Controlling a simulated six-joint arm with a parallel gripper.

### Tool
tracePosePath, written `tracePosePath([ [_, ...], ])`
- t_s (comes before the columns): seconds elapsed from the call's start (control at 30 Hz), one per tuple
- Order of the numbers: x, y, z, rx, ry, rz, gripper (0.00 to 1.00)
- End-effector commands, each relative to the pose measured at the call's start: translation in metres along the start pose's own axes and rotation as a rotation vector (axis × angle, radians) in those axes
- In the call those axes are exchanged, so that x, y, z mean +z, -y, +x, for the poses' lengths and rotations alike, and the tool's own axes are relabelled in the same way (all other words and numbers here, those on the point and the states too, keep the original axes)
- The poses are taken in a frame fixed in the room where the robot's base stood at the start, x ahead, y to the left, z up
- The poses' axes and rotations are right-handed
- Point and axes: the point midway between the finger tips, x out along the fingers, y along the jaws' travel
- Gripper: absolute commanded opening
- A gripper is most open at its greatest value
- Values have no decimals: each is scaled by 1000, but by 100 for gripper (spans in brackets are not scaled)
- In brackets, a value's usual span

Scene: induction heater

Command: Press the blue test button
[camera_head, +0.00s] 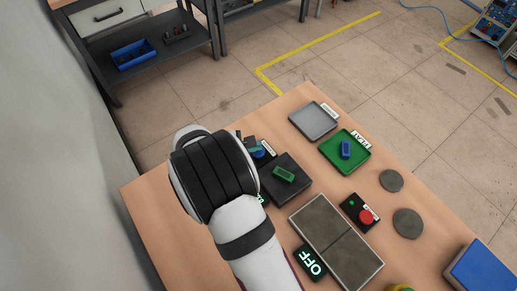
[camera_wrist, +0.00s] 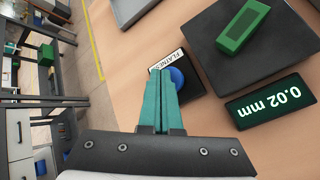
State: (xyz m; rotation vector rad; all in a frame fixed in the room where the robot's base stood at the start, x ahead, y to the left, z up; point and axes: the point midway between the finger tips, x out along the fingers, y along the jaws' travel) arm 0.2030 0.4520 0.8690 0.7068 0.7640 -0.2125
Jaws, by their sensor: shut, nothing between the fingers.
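The blue test button (camera_wrist: 178,77) is a round blue cap on a small black base with a white label, partly cut off from sight by my fingers in the wrist view. In the head view the button (camera_head: 260,153) shows just past my arm. My gripper (camera_wrist: 160,72) is shut and empty, its teal fingers together. The fingertips overlap the button's left side in the wrist view; I cannot tell whether they touch it. In the head view my arm hides most of the gripper.
A green block (camera_wrist: 243,24) lies on a black plate (camera_wrist: 205,50) beside the button, near a display (camera_wrist: 268,105) reading 0.02 mm. A grey tray (camera_head: 313,121), a green tray (camera_head: 336,163) with a blue block (camera_head: 346,150), and a red button (camera_head: 366,217) stand farther right.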

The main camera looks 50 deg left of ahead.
Motion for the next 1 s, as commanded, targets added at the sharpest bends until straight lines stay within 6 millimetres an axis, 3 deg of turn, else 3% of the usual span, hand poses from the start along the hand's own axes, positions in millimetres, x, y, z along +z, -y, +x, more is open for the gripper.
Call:
tracePosePath([
  [1.0, -5, 5, 7, 0, 0, 0, 0],
])
